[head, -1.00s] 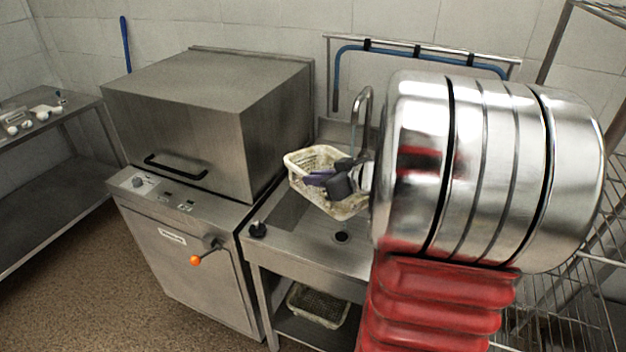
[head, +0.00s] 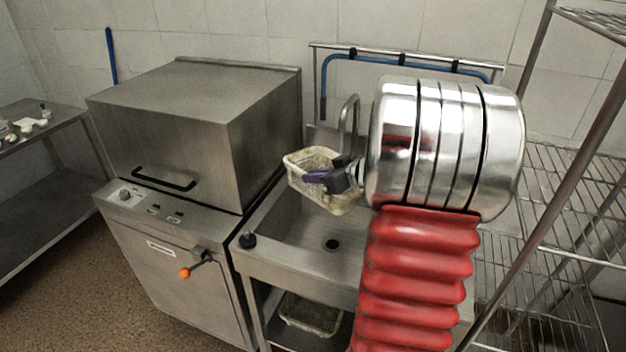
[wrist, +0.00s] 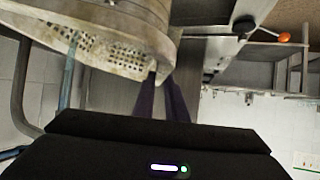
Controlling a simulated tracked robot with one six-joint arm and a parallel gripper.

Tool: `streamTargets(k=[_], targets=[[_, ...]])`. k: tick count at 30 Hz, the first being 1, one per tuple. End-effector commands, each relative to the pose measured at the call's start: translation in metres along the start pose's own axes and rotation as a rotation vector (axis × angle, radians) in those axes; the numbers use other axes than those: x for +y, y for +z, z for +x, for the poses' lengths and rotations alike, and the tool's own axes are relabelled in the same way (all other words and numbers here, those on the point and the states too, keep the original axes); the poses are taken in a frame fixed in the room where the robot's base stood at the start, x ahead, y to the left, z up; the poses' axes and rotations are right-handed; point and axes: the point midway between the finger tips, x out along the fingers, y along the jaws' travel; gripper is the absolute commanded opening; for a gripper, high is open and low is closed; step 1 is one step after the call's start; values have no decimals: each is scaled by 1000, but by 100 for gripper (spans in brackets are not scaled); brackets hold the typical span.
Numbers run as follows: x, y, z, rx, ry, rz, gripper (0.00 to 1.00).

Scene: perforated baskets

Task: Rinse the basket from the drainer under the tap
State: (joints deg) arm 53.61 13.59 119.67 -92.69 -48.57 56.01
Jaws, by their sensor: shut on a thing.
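A cream perforated basket (head: 333,203) with grimy walls is held in the air over the sink (head: 300,240), close to the tap (head: 350,125). My gripper (head: 316,177), with dark purple fingers, is shut on the basket's wall. In the wrist view the basket (wrist: 110,50) fills the upper left, tilted in the picture, and the fingers (wrist: 162,98) meet its rim. My arm's metal housing hides the drainer side of the sink. I cannot tell if water is running.
A steel dishwasher (head: 200,140) with a closed hood stands left of the sink. Another basket (head: 310,314) sits on the shelf below. A wire rack (head: 580,180) is at the right. A blue hose (head: 400,58) hangs on a wall rail.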

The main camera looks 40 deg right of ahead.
Motion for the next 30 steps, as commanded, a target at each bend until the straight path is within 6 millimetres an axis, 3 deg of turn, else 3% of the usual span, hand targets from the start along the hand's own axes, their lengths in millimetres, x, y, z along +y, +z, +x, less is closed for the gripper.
streamTargets(k=[15,30], targets=[[30,-6,11,0,0,-1,0],[31,-7,11,0,0,-1,0]])
